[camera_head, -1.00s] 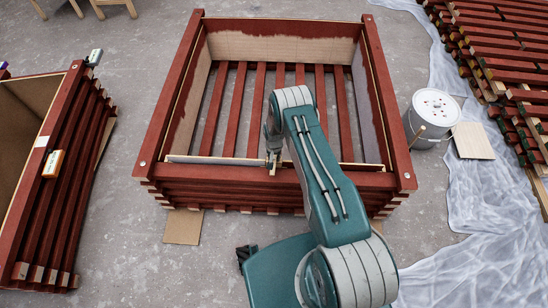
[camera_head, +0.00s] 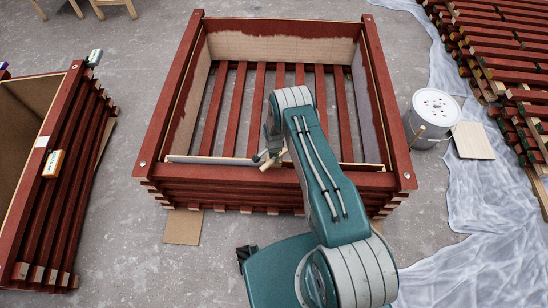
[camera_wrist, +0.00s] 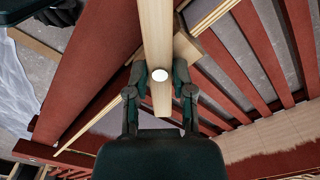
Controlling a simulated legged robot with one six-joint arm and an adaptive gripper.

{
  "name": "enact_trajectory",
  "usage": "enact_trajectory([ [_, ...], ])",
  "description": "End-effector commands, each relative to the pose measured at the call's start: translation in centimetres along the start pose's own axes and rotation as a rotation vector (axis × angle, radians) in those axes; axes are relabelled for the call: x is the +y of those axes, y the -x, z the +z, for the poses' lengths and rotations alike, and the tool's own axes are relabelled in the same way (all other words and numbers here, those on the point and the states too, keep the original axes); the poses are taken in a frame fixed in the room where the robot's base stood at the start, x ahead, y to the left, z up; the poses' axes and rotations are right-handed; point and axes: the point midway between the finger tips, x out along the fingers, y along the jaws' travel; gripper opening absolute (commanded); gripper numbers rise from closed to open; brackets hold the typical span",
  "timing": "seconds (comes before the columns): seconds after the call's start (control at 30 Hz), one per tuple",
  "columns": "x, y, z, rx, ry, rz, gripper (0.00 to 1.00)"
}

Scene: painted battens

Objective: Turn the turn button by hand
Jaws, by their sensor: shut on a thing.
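The turn button (camera_wrist: 157,35) is a pale wooden bar with a round white disc on its face in the wrist view. My gripper (camera_wrist: 159,78) has one dark finger on each side of the bar, shut on it near the disc. In the head view the turn button (camera_head: 268,163) shows as a short pale piece at the near rail of the red slatted crate (camera_head: 171,95), lying aslant. My gripper (camera_head: 268,152) is beside it, partly hidden by my arm.
A white bucket (camera_head: 432,118) with a stick stands right of the middle crate. Red battens (camera_head: 505,60) are stacked at the far right beside plastic sheeting (camera_head: 490,220).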

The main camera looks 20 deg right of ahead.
Motion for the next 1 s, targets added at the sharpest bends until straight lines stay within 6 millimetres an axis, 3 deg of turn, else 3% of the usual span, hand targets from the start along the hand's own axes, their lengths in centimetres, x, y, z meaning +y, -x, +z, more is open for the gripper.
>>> enact_trajectory([
  [0.6, -0.09, -0.13, 0.15, 0.000, -0.546, -0.003, 0.00],
  [1.0, -0.12, -0.12, 0.14, 0.000, -0.727, -0.004, 0.00],
])
